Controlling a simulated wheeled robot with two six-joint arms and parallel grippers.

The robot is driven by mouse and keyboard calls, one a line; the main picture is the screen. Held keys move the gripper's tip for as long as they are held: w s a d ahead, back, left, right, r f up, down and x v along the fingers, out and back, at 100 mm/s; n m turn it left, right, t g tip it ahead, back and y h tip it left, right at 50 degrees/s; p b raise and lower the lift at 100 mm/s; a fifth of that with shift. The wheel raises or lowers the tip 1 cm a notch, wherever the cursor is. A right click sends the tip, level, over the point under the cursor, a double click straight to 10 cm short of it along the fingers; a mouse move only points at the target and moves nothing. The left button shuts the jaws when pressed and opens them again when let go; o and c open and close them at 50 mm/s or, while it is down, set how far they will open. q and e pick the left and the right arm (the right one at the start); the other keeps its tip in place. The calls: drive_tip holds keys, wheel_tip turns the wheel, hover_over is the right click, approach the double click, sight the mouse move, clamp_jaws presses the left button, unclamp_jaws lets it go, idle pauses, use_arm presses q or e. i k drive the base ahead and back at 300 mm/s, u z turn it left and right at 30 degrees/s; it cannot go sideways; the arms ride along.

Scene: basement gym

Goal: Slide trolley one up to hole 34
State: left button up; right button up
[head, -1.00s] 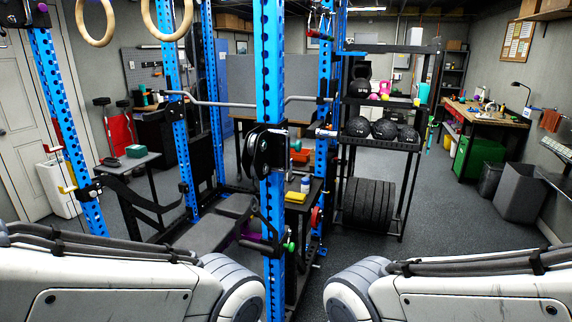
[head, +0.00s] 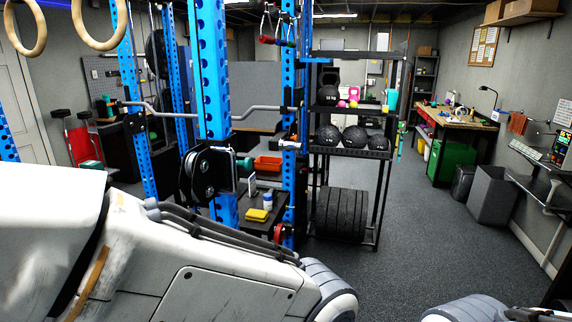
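A black trolley with two round pulley wheels (head: 203,172) sits on the nearest blue perforated upright (head: 211,75), left of the middle in the head view. A teal-green knob (head: 244,163) and a metal loop show at its right side. Hole numbers are too small to read, and I cannot tell whether this is trolley one. My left arm crosses the lower left and hides the upright's lower part. Only a bit of my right arm shows at the bottom right. Neither gripper is in view.
A bent metal bar (head: 160,109) crosses the rack behind the upright. A small dark table (head: 232,207) holds a yellow item (head: 258,215) and a bottle. A black rack (head: 381,180) with balls and upright tyre-like plates stands to the right. Open floor (head: 410,230) lies right of it.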

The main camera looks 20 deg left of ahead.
sight(206, 173)
drive_tip(key=u, duration=0.05)
drive_tip(key=i, duration=1.25)
drive_tip(key=u, duration=0.75)
